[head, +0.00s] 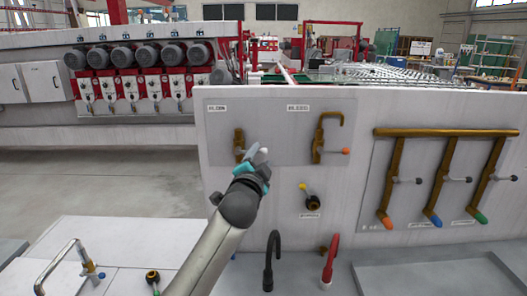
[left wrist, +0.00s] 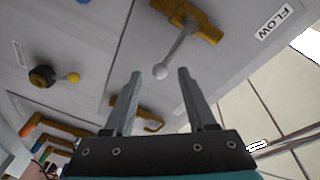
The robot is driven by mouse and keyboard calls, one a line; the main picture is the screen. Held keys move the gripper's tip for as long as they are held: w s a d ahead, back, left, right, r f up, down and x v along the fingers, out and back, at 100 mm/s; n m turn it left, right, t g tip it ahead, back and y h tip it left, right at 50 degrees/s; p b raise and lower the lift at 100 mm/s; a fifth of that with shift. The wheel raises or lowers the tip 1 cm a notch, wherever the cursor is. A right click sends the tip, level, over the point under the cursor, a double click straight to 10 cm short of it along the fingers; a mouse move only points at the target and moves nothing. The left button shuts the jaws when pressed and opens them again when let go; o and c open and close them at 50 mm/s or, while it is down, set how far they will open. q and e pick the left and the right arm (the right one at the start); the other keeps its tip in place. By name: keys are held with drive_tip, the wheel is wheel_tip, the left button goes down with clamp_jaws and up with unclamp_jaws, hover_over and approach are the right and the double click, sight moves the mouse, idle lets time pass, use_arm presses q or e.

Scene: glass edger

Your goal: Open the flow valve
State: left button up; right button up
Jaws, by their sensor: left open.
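The flow valve (head: 239,142) is a brass fitting on the upper left of the white panel, under a small label. In the left wrist view the flow valve (left wrist: 196,22) sits beside its "FLOW" label (left wrist: 274,22). Its grey lever (left wrist: 176,46) ends in a pale ball (left wrist: 160,72). My left gripper (head: 262,152) is in front of the panel, just right of the flow valve. In the left wrist view the open left gripper (left wrist: 160,74) has the ball lined up between its fingertips; I cannot tell whether it is between them in depth. My right gripper is out of view.
The bleed valve (head: 318,140) with an orange-tipped lever is right of the flow valve. A yellow-handled valve (head: 311,199) is below. Three brass pipes (head: 443,175) with coloured ends are farther right. Black (head: 272,258) and red (head: 331,258) spouts rise below the panel.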

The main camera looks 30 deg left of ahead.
sight(264, 153)
use_arm(q)
drive_tip(key=shift+x, duration=1.95)
clamp_jaws()
drive_tip(key=shift+f, duration=0.15)
